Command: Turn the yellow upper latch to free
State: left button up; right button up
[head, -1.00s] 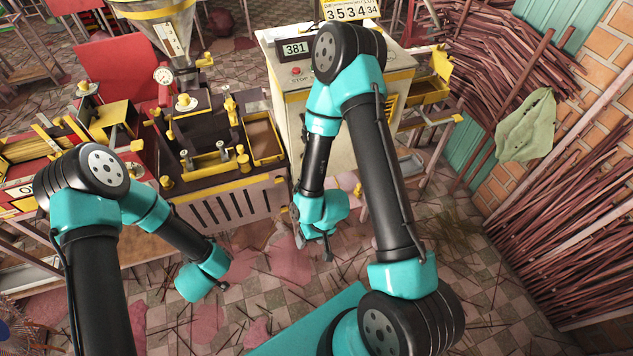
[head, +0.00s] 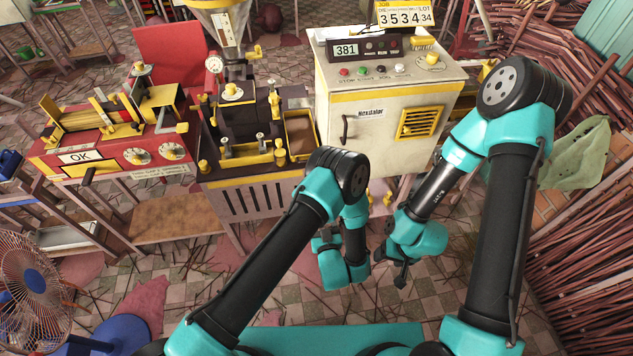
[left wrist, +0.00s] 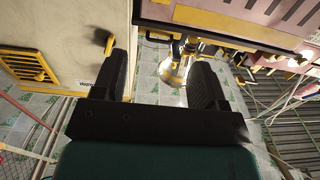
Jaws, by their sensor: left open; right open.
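Several yellow knobs and levers show on the extruder (head: 255,195) in the head view, and I cannot tell which one is the upper latch. One yellow knob (head: 280,152) stands at its front right corner.
The cabinet (head: 387,90) has a display, buttons, a dark handle and a yellow grille. A red machine (head: 110,150) stands left of the extruder. Stick bundles (head: 585,250) fill the right side. A fan (head: 30,295) stands at lower left. Littered tiled floor lies between.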

pick_arm(q)
jog(key=w+a, duration=0.2)
jog(key=w, duration=1.5)
jog(key=shift+a, duration=0.4)
jog(key=shift+w, duration=0.1)
jog(key=shift+c, duration=0.5)
jog(key=c, duration=0.8)
